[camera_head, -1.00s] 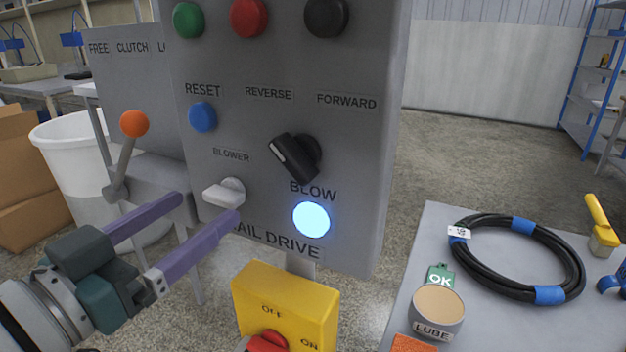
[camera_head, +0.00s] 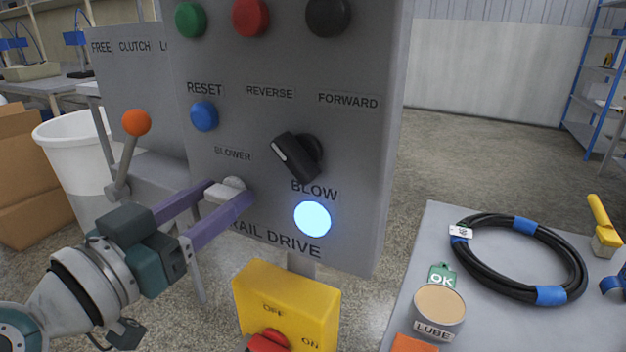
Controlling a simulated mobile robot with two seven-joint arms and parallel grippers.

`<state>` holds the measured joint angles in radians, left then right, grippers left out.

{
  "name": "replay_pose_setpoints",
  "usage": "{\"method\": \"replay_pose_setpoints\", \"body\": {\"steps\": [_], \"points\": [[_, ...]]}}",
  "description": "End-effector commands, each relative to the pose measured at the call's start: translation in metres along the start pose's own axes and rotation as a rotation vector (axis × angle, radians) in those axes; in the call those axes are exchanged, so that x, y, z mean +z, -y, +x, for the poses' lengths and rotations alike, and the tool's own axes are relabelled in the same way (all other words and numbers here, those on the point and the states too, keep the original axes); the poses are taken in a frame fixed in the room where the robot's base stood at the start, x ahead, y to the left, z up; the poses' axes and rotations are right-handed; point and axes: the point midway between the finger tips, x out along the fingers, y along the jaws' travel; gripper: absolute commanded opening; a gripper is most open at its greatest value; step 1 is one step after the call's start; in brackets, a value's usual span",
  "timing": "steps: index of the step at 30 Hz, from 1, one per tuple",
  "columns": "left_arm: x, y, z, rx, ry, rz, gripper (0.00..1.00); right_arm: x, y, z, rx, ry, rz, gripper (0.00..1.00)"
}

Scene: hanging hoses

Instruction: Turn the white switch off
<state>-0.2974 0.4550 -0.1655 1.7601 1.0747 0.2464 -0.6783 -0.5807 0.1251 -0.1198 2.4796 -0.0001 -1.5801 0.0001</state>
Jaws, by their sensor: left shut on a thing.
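The white switch (camera_head: 222,192) sits on the grey control panel (camera_head: 350,140), under the BLOWER label. Its handle points out to the left and slightly down. My left gripper (camera_head: 224,198) has its two purple fingers on either side of the handle and is shut on it. The fingers hide part of the handle's sides. The round BLOW lamp (camera_head: 312,218) to the right of the switch is lit pale blue. My right gripper is not in view.
A black selector knob (camera_head: 296,157) and a blue button (camera_head: 204,116) are above the switch. An orange-tipped lever (camera_head: 136,123) stands to the left. A yellow OFF/ON box (camera_head: 290,300) is below. A grey table (camera_head: 480,320) with a coiled black hose (camera_head: 515,292) is at right.

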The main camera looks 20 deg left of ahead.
Motion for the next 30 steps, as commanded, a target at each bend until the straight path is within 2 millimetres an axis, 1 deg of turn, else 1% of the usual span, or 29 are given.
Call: {"method": "replay_pose_setpoints", "body": {"steps": [1,2,11,12,20,26,30], "points": [[0.0,0.0002,-0.0001,0.0,0.0,0.0,0.43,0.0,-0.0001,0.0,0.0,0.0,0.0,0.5],[0.0,0.0002,-0.0001,0.0,0.0,0.0,0.39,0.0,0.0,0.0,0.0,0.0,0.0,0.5],[-0.0001,0.0003,-0.0001,-0.001,0.0,0.0,0.06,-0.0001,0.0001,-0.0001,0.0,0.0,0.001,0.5],[-0.0001,0.0003,-0.0001,-0.001,0.0,0.0,0.04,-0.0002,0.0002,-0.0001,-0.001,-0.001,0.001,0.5],[-0.0003,0.0004,0.0,0.0,0.0,-0.034,0.04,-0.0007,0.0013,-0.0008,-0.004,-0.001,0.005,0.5],[-0.0004,0.0004,0.0001,0.0,-0.001,-0.14,0.04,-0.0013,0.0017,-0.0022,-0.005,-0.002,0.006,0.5],[-0.0003,0.0008,0.0001,0.0,0.0,-0.25,0.04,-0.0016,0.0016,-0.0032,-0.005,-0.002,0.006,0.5]]}}
